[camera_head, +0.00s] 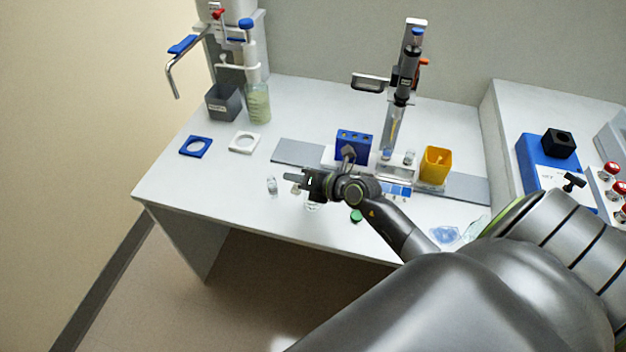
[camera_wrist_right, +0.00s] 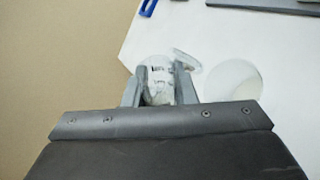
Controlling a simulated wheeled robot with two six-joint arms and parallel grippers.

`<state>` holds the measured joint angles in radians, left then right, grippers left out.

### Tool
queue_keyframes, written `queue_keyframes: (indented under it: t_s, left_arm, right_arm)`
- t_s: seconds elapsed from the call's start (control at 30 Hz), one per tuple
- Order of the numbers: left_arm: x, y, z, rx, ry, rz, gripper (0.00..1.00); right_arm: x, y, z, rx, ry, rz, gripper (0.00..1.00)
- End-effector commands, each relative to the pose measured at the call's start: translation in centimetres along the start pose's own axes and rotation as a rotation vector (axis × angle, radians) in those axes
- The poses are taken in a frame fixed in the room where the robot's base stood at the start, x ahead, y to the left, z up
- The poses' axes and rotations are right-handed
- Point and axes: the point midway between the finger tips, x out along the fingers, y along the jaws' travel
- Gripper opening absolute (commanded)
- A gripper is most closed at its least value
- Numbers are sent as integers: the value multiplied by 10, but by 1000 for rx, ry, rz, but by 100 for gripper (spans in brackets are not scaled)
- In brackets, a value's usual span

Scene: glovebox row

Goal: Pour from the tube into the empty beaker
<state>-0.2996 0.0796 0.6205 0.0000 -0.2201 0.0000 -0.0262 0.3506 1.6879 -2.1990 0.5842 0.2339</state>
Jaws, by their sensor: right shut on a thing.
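My right gripper (camera_head: 294,183) is above the front middle of the white bench. It is shut on the tube (camera_wrist_right: 158,80), a small clear piece with dark marks between the two fingers in the wrist view. In the head view a small clear piece (camera_head: 272,185) shows just left of the fingertips, probably this tube. A clear round rim (camera_head: 312,207), possibly the beaker, shows partly below the gripper, which hides the rest. In the wrist view a pale round shape (camera_wrist_right: 233,82) lies right of the fingers; I cannot tell whether it is the beaker. My left gripper is out of view.
Behind the gripper stand a blue rack (camera_head: 354,145), a yellow bin (camera_head: 436,164) and a tall stand (camera_head: 407,70). A green cap (camera_head: 356,215) lies near the front edge. Blue (camera_head: 195,146) and white (camera_head: 243,142) holders sit at left. The front left bench is clear.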

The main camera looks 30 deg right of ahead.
Motion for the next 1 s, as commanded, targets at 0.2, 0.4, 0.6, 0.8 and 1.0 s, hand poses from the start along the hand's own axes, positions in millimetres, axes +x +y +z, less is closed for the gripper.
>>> queue_keyframes:
  t_s: [0.2, 0.4, 0.6, 0.8, 1.0]
  left_arm:
    - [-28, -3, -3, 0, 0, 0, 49]
    - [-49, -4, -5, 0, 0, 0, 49]
    - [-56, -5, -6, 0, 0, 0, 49]
    - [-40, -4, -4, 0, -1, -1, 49]
    - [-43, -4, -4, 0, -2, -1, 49]
  right_arm:
    - [1, 2, -4, -157, -30, -67, 2]
    - [4, 6, -15, -297, -58, -122, 2]
    - [12, 1, -31, -433, -83, -178, 2]
    - [25, -16, -53, -520, -101, -212, 2]
    - [32, -22, -67, -619, -120, -253, 2]
